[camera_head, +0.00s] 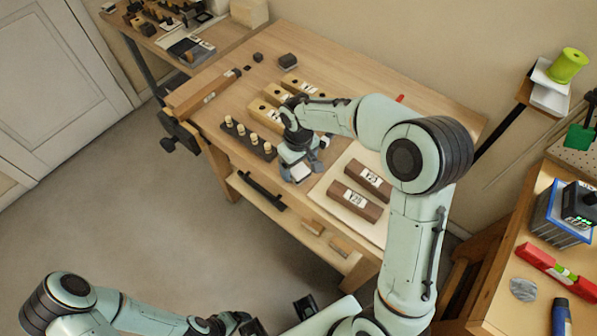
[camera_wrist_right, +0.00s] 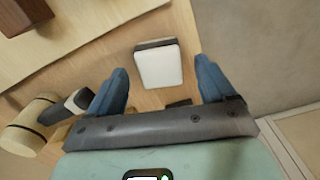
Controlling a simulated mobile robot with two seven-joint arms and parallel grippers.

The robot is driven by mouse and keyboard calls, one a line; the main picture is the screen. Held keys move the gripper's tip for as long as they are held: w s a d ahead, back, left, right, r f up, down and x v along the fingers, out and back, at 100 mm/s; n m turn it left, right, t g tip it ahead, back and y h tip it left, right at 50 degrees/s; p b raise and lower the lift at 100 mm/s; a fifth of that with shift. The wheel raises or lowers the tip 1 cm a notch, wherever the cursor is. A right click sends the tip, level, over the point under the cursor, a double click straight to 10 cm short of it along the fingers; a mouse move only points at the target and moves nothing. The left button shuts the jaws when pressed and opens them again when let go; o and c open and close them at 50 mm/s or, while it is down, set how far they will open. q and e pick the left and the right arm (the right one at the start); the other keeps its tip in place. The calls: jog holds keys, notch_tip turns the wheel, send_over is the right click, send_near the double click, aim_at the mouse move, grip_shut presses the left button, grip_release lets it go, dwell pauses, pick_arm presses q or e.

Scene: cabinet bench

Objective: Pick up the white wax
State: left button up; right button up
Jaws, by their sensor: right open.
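The white wax (camera_wrist_right: 158,66) is a small white block with a dark band along one side. In the right wrist view it lies on the wooden bench between the fingertips of my right gripper (camera_wrist_right: 160,66), apart from both. The right gripper is open and empty. In the head view this gripper (camera_head: 300,168) points down at the bench's front edge and mostly hides the wax. My left gripper (camera_head: 250,326) shows only partly at the bottom of the head view, away from the bench; its jaw state is unclear.
Left of the right gripper stands a dark rack (camera_head: 248,139) with several pale pegs. To its right, two brown blocks (camera_head: 356,202) lie on a pale board (camera_head: 337,170). Behind are several yellowish wooden blocks (camera_head: 268,111). A pale wooden cylinder (camera_wrist_right: 27,126) is close to the right gripper.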

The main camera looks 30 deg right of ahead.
aim_at(299, 169)
notch_tip(299, 169, down, 3)
jog(key=shift+r, duration=0.2)
jog(key=c, duration=1.1)
pick_arm(q)
jog(key=shift+f, duration=0.1)
pick_arm(e)
jog(key=shift+r, duration=0.1)
notch_tip(299, 169, up, 20)
jog(key=shift+f+p, duration=0.1)
jog(key=shift+p, duration=1.1)
pick_arm(q)
jog(key=w+r, duration=0.2)
jog(key=r, duration=0.1)
pick_arm(e)
jog(key=shift+o, duration=0.8)
